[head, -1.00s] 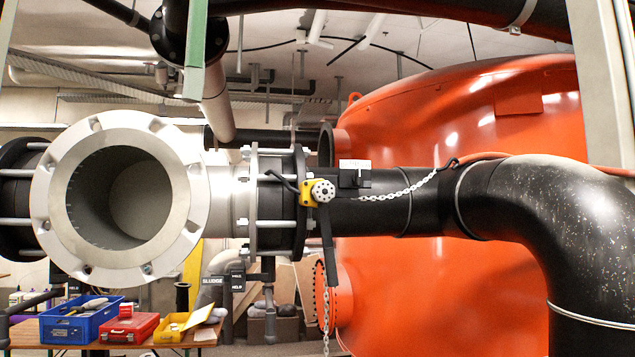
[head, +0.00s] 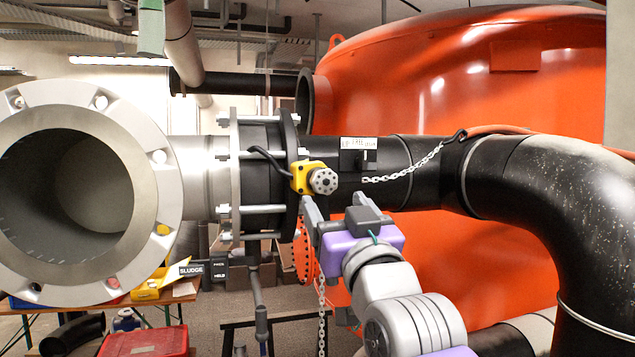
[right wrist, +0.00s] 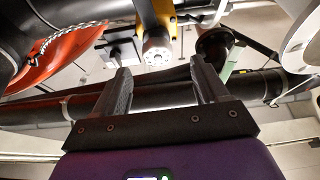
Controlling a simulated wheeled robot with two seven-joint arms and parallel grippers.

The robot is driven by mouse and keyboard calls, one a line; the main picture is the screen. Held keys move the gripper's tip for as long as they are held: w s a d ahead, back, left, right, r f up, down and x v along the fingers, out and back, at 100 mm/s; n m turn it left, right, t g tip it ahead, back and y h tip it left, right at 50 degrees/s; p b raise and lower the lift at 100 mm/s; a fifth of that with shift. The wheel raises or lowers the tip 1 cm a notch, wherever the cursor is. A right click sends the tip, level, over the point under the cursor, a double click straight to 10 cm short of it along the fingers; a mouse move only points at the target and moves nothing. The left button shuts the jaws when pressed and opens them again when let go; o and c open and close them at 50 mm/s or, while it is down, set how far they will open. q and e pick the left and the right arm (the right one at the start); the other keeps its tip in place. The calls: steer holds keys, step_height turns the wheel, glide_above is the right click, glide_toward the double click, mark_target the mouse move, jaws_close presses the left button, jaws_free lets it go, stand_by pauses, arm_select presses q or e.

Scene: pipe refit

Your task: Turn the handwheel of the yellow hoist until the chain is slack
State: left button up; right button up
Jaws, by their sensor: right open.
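The yellow hoist (head: 304,177) is on the black pipe beside the flange, with its round grey handwheel (head: 323,181) facing me. A pale chain (head: 405,173) runs from right of the hoist up to a strap on the pipe, sagging slightly. Another chain (head: 321,315) hangs below. My right gripper (head: 333,204) is open and empty, just below the handwheel, fingers pointing up. In the right wrist view, the handwheel (right wrist: 156,51) and yellow hoist (right wrist: 174,38) appear beyond and between the open fingers (right wrist: 160,70), apart from them. My left gripper is not in view.
A large open grey pipe flange (head: 168,200) is at left. A black elbow pipe (head: 560,200) and a big orange tank (head: 440,280) stand right and behind. A red box (head: 145,342) and a yellow bin (head: 150,290) are low at left.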

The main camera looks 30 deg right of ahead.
mark_target(326, 184)
steer(key=w+r+p, duration=0.1)
steer(key=w+d+r+p, duration=0.1)
steer(key=w+p, duration=0.1)
steer(key=shift+d+r, duration=0.2)
steer(key=shift+w+d+r+p, duration=0.15)
steer(key=shift+w+p, duration=0.4)
steer(key=shift+w, duration=0.75)
steer(key=shift+s, duration=0.1)
steer(key=shift+c, duration=1.2)
steer(key=c, duration=0.8)
steer(key=shift+n+y, duration=0.3)
steer(key=shift+n, duration=0.2)
